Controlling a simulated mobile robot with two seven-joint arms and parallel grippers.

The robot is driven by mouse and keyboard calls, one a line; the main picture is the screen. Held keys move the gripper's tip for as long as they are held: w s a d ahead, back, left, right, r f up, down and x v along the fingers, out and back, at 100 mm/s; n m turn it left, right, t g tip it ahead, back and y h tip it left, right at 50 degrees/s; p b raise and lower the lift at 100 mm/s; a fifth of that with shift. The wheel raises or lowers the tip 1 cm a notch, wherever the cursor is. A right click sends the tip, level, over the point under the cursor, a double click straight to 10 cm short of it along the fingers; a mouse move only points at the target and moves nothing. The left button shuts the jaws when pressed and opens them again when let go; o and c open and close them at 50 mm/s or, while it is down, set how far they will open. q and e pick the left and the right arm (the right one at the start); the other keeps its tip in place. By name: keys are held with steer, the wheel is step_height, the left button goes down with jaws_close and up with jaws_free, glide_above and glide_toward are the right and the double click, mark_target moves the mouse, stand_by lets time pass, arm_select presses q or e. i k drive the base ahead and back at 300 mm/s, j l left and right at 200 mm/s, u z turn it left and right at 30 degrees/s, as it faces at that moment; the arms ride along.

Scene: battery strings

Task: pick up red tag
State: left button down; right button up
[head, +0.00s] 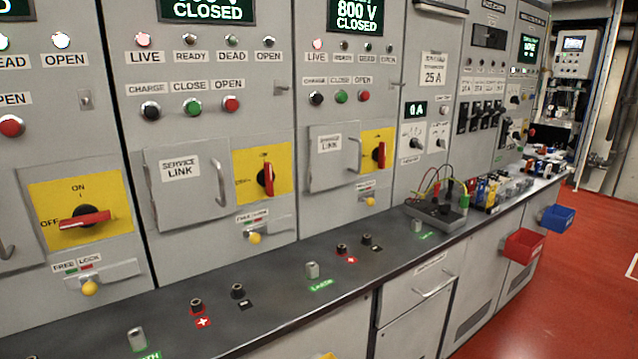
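I cannot make out a red tag for certain in the head view. Small mixed items (487,193), some red, yellow and blue, crowd the far right part of the dark counter (390,228); they are too small to tell apart. A red bin (524,246) hangs on the counter's front, and its contents are hidden. Neither of my grippers is in view.
Grey switch cabinets line the back, with red rotary handles (267,179) on yellow plates. Terminals and metal posts (312,270) stand up from the counter. A test box with leads (436,211) sits farther along. A blue bin (557,218) hangs beyond. Red floor (560,305) is clear.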

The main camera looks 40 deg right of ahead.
mark_target(469, 189)
steer(key=z, duration=0.4)
steer(key=l+z, duration=0.1)
steer(key=z, duration=0.75)
steer(key=i+l+z, duration=0.1)
steer(key=z, duration=0.7)
steer(key=u, duration=0.4)
steer(key=i+l+u, duration=0.1)
steer(key=u, duration=0.35)
steer(key=l+u, duration=0.2)
steer(key=u, duration=0.2)
steer(key=i+l+u, duration=0.2)
steer(key=l+u, duration=0.15)
steer(key=l, duration=0.35)
steer(key=l+u, duration=0.35)
steer(key=l, duration=0.3)
steer(key=l+u, duration=0.35)
steer(key=l, duration=1.1)
steer(key=l+u, duration=0.15)
steer(key=l, duration=0.6)
steer(key=k+l, duration=0.15)
steer(key=l, duration=0.55)
steer(key=i+u, duration=0.05)
